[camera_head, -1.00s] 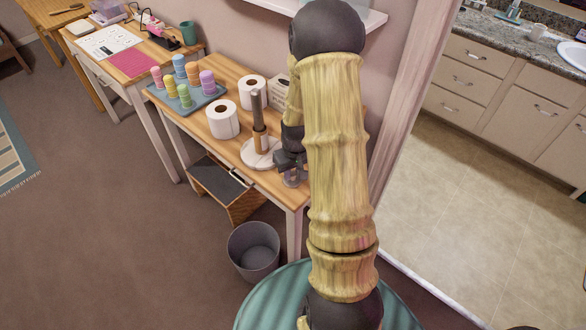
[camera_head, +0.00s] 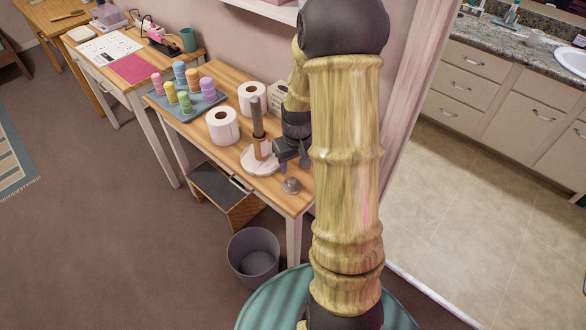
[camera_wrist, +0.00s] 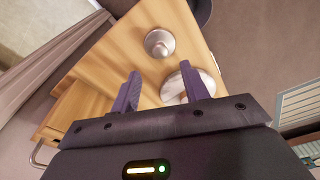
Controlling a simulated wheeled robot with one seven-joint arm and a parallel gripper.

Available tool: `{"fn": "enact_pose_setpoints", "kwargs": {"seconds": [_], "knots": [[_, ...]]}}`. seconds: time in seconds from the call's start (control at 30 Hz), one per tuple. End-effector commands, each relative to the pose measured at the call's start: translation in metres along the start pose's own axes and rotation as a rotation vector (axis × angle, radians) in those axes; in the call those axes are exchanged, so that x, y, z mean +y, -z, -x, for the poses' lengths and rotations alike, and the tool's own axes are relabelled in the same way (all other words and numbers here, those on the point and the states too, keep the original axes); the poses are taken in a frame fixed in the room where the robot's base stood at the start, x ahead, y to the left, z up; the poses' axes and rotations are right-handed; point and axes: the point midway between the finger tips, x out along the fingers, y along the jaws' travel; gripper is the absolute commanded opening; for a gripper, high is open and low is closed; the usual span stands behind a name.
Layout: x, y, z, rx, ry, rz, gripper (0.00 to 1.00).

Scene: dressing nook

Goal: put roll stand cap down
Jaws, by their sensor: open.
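The roll stand cap (camera_head: 291,185), a small grey round piece with a knob, sits on the wooden table near its right front corner. It also shows in the wrist view (camera_wrist: 159,43), apart from the fingers. My gripper (camera_head: 285,160) is open and empty above the table, between the cap and the roll stand. Its two dark fingers (camera_wrist: 163,92) are spread in the wrist view. The roll stand (camera_head: 258,128) stands upright on a round pale base (camera_head: 259,168). In the wrist view a finger partly hides the base (camera_wrist: 174,90).
Two white paper rolls (camera_head: 223,126) (camera_head: 252,97) stand behind and left of the stand. A blue tray (camera_head: 179,112) holds several coloured spools. A grey bin (camera_head: 253,258) is on the floor below. The table's right front edge is close to the cap.

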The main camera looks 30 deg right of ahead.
Motion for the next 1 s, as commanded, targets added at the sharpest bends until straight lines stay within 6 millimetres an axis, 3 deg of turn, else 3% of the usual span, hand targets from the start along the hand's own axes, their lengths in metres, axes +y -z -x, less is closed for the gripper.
{"fn": "enact_pose_setpoints", "kwargs": {"seconds": [0.1, 0.3, 0.87, 1.0], "knots": [[0.0, 0.001, 0.025, 0.004, -0.002, -0.001, 0.45], [0.0, 0.0, 0.044, 0.002, 0.0, -0.002, 0.45], [0.0, 0.0, 0.045, 0.0, 0.0, -0.001, 0.45], [-0.012, -0.005, 0.05, 0.005, -0.003, 0.008, 0.45]]}}
